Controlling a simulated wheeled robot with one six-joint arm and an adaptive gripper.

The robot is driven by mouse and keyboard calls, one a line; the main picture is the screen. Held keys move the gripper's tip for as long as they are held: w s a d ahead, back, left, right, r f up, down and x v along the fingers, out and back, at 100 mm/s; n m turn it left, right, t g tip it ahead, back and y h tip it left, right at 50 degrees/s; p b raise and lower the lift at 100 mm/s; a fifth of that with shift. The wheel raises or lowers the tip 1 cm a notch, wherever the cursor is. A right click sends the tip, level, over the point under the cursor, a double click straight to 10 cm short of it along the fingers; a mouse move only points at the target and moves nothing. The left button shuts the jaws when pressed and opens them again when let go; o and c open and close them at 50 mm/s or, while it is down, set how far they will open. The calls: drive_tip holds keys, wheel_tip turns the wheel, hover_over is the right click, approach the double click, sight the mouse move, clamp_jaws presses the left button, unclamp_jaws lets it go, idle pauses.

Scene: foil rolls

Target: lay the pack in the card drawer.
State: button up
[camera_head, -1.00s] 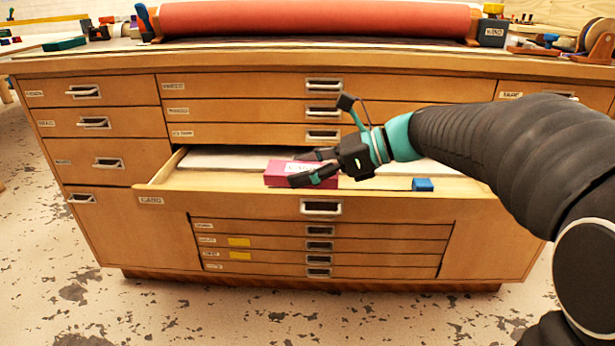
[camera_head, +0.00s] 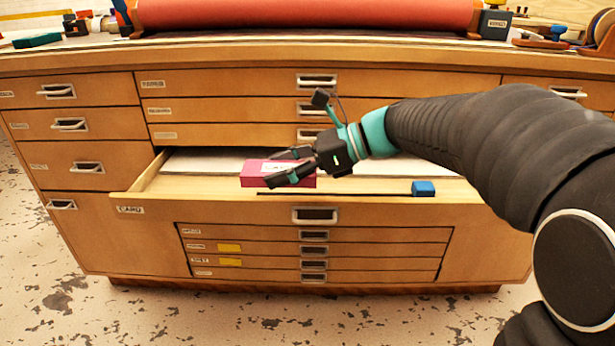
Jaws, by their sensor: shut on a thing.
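The pack (camera_head: 255,179) is a pink-red box with a white label on top. My gripper (camera_head: 281,166) is shut on it from the right, with dark fingers across its top and front. The card drawer (camera_head: 130,205), with a card label on its left front, is pulled open in the middle of the cabinet. The pack is over the drawer's left-middle part, inside its outline in this view. I cannot tell whether its underside touches the drawer's contents. The fingers hide part of the pack.
White sheets (camera_head: 210,161) lie in the drawer. A small blue block (camera_head: 423,188) and a thin dark strip (camera_head: 340,194) show near its front edge. Shut drawers are above and below. A red roll (camera_head: 310,14) lies on the cabinet top.

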drive_tip(key=b, duration=0.1)
hover_over(303, 194)
wheel_tip(303, 194, down, 6)
drive_tip(key=shift+s+a+f, duration=0.1)
drive_tip(key=shift+a, duration=0.05)
drive_tip(key=shift+f+b, duration=0.5)
drive_tip(key=shift+f, duration=1.4)
drive_tip(key=shift+f, duration=0.1)
drive_tip(key=o, duration=1.3)
drive_tip(key=shift+c, duration=0.2)
drive_tip(key=p+v, duration=0.1)
drive_tip(key=v, duration=1.1)
drive_tip(key=shift+p, duration=0.4)
